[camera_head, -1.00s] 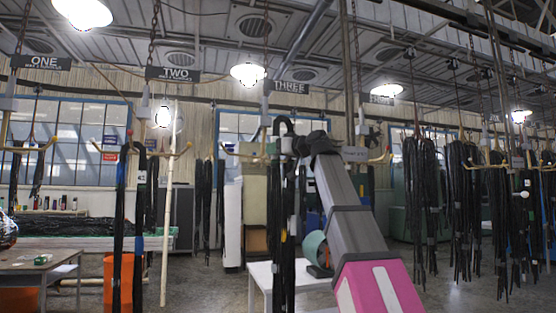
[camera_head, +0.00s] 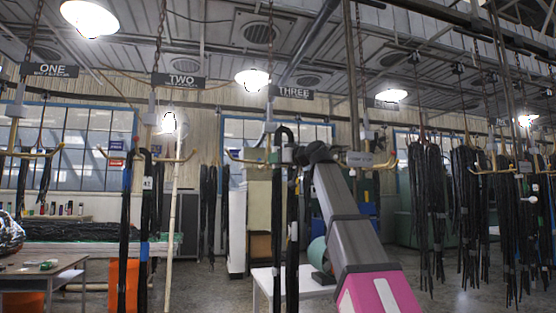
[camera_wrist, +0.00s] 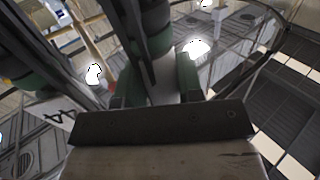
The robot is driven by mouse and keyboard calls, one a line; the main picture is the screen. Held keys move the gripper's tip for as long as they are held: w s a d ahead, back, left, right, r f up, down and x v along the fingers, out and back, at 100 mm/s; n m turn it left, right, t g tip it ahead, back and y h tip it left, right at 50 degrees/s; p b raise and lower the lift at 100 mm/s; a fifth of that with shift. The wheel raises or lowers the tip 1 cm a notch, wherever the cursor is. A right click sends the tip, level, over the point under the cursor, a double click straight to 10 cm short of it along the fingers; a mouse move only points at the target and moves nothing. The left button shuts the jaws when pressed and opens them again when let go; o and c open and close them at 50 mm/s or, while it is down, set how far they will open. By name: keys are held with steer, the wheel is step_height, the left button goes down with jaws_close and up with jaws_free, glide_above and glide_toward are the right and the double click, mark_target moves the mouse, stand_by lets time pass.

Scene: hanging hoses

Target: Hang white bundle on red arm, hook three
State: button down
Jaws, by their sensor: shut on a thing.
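My gripper (camera_head: 296,154) is shut on a black hose bundle (camera_head: 292,205) near its top, in the middle of the head view. The bundle hangs in two strands, with a loop above the gripper and a pale band on one strand. The hanger under the sign THREE (camera_head: 293,92) has yellowish arms; its left arm (camera_head: 244,157) shows just left of the bundle. My arm and the bundle hide its middle and right side. I cannot tell a red arm there. In the wrist view, dark hose and green parts (camera_wrist: 187,76) show close up, blurred.
Many black bundles (camera_head: 470,205) hang on the right. A white table (camera_head: 300,280) stands below the held bundle. A bench (camera_head: 40,270) is at far left.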

steer(key=shift+w+a, duration=1.75)
steer(key=shift+w, duration=4.25)
step_height(320, 180, down, 7)
steer(key=w, duration=0.2)
steer(key=shift+w+a+f, duration=0.2)
steer(key=shift+w+a, duration=0.15)
steer(key=shift+a, duration=0.05)
steer(key=c, duration=0.7)
jaws_free()
steer(key=shift+f, duration=0.15)
